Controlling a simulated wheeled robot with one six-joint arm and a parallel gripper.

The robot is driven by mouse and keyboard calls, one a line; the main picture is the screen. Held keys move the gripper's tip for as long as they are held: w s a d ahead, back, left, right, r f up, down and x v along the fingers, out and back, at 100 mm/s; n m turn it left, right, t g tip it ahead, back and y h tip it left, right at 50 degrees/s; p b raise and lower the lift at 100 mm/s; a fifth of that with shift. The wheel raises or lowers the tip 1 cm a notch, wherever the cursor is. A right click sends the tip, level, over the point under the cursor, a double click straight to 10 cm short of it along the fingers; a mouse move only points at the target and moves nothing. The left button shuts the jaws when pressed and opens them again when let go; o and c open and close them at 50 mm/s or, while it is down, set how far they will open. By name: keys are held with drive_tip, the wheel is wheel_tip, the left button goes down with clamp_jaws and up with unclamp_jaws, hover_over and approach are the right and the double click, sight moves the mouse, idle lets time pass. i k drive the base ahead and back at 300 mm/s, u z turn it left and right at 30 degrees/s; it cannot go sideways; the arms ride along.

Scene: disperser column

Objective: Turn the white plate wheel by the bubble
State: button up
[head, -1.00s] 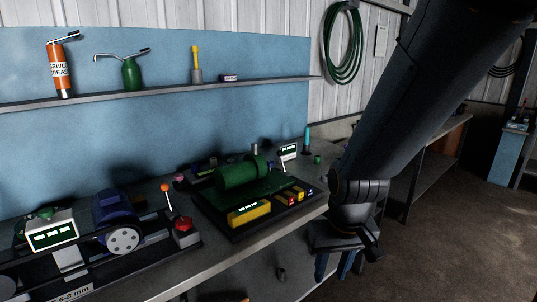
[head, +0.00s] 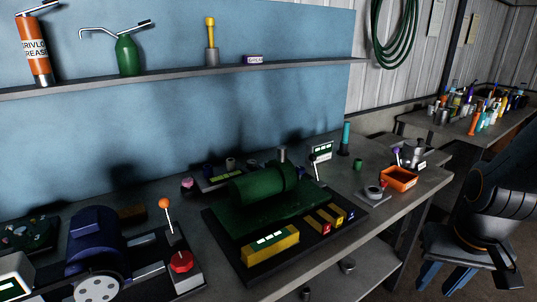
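A white round plate wheel (head: 98,288) with small holes is on the front of a blue motor-like body (head: 97,240) at the lower left of the bench. The picture's bottom edge cuts off its lower part. I cannot make out a bubble beside it. My gripper (head: 508,270) is at the lower right, dark and partly in shadow, beyond the bench's right end and far from the wheel. I see nothing held in it, but its finger gap is unclear.
Right of the wheel are an orange-knobbed lever (head: 167,214) and a red knob (head: 181,262). A green machine (head: 262,190) with a yellow block (head: 270,245) fills the bench middle. An orange tray (head: 398,178) stands near the right end. A shelf (head: 180,75) runs above.

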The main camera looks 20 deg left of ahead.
sight(251, 163)
drive_tip(key=u, duration=0.2)
drive_tip(key=i, duration=0.6)
drive_tip(key=u, duration=1)
drive_tip(key=i, duration=0.5)
drive_tip(key=u, duration=0.5)
